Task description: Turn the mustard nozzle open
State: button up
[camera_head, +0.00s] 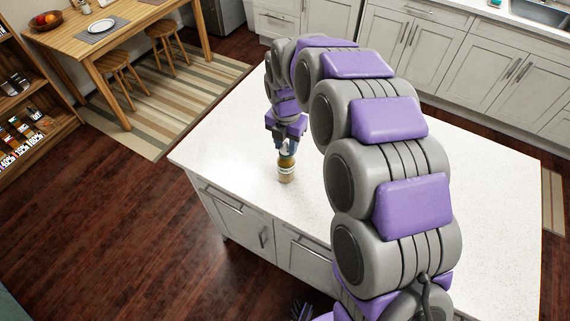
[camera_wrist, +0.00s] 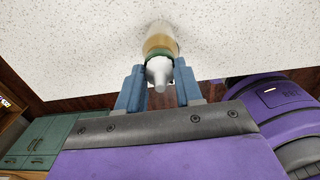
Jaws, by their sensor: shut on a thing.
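The mustard bottle (camera_head: 286,172) stands upright on the white island counter, with a yellow-brown body and a pale label. In the wrist view the bottle (camera_wrist: 160,38) shows from above, with a green collar and a white nozzle (camera_wrist: 159,72) pointing toward the camera. My gripper (camera_head: 287,148) comes down over the bottle's top. In the wrist view its two blue fingers (camera_wrist: 159,88) stand on either side of the nozzle and are shut on it. The exact contact and how far the nozzle is turned cannot be made out.
The island counter (camera_head: 490,215) is otherwise clear, and the bottle stands near its front left part. A wooden table (camera_head: 130,22) with stools and a shelf (camera_head: 35,115) of goods stand to the left. White cabinets (camera_head: 415,45) line the back.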

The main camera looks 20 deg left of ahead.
jog(key=shift+d+r+n+p, duration=0.1)
jog(key=shift+n+p, duration=2.15)
jog(key=shift+n, duration=0.15)
jog(key=shift+n+p, duration=1.2)
jog(key=shift+n, duration=0.2)
jog(key=o, duration=0.6)
jog(key=shift+o, duration=0.2)
jog(key=shift+r+p, duration=1.7)
jog(key=shift+r, duration=1.75)
